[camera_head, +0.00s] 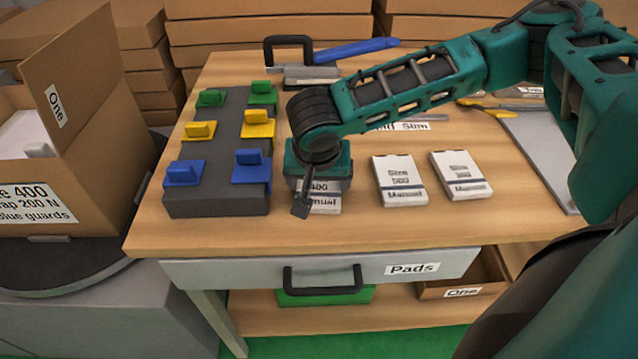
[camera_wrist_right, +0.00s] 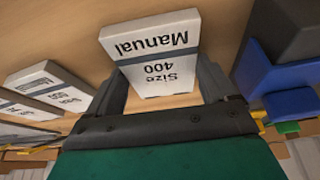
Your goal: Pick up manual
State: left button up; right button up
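The Size 400 manual (camera_head: 326,204) is a white booklet with a dark band, lying on the wooden table, partly hidden by my right gripper (camera_head: 303,200) in the head view. In the right wrist view the same manual (camera_wrist_right: 150,42) lies between the two spread fingers of my right gripper (camera_wrist_right: 160,82). The gripper is open, with one finger on each side of the manual's near end. I cannot tell whether the fingers touch it. My left gripper is not in view.
Two other manuals, one in the middle (camera_head: 399,181) and one on the right (camera_head: 460,176), lie beside it. A dark block with yellow, green and blue pieces (camera_head: 219,150) stands to the left. An open cardboard box (camera_head: 95,95) is at far left.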

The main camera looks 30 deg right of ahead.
jog(key=c, duration=0.5)
